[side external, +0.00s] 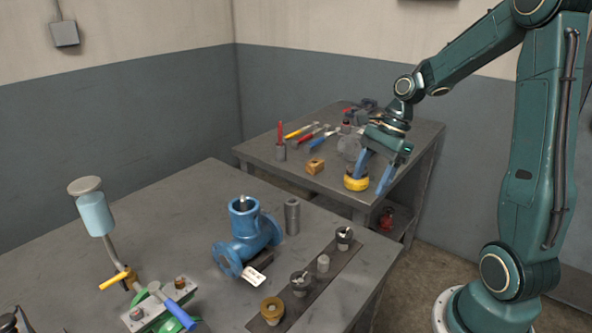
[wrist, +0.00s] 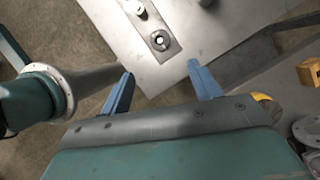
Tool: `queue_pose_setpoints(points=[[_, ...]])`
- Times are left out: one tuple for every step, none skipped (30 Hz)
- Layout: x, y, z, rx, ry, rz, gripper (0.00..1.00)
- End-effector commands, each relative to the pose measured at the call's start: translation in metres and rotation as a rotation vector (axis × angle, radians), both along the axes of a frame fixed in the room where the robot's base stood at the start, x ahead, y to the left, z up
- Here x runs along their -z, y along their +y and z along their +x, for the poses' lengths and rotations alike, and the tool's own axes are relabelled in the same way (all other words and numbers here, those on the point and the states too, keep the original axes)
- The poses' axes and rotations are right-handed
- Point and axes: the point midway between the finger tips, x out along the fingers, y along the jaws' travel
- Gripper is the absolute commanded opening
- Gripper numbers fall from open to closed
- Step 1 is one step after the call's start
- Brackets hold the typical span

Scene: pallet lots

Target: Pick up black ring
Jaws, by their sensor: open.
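A dark strip (side external: 316,277) on the near bench carries a row of small parts. A dark, ring-like part (side external: 344,238) sits at its far right end and another dark one (side external: 300,284) sits nearer; which is the black ring I cannot tell for sure. In the wrist view a dark ring with a pale centre (wrist: 160,41) lies at the strip's end, just beyond my fingertips. My gripper (side external: 375,174) is open and empty, pointing down, in the air off the bench's right corner. Its two blue fingers also show in the wrist view (wrist: 160,72).
A tan ring (side external: 271,309) and pale cylinder (side external: 323,263) share the strip. A blue valve body (side external: 245,237) and grey cylinder (side external: 292,217) stand left of it. The back bench (side external: 262,152) holds tools, a wooden block (side external: 315,166) and a yellow-based item (side external: 356,182).

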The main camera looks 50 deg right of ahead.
Motion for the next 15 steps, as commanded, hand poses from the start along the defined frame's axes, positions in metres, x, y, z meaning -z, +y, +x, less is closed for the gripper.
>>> queue_pose_setpoints(points=[[0.0, 0.0, 0.0, 0.003, 0.001, 0.001, 0.62], [0.0, 0.0, 0.0, 0.004, 0.001, 0.002, 0.62], [0.0, 0.0, 0.0, 0.003, 0.001, 0.001, 0.62], [0.001, 0.0, 0.0, 0.002, 0.001, 0.0, 0.62], [0.001, 0.0, 0.0, 0.002, 0.0, 0.001, 0.62], [0.003, 0.001, 0.001, 0.001, 0.001, 0.001, 0.62], [0.004, 0.002, 0.001, 0.001, 0.001, 0.001, 0.62], [0.006, 0.002, 0.001, 0.001, 0.001, 0.001, 0.62], [0.008, 0.004, 0.002, 0.0, 0.0, 0.001, 0.62], [0.011, 0.005, 0.002, 0.0, 0.0, 0.001, 0.62], [0.014, 0.006, 0.002, -0.001, 0.001, 0.003, 0.62], [0.019, 0.008, 0.003, 0.0, 0.002, 0.003, 0.62], [0.022, 0.009, 0.003, -0.001, 0.003, 0.002, 0.62], [0.026, 0.011, 0.004, -0.002, 0.003, 0.001, 0.62], [0.032, 0.013, 0.005, -0.002, 0.003, 0.002, 0.62]])
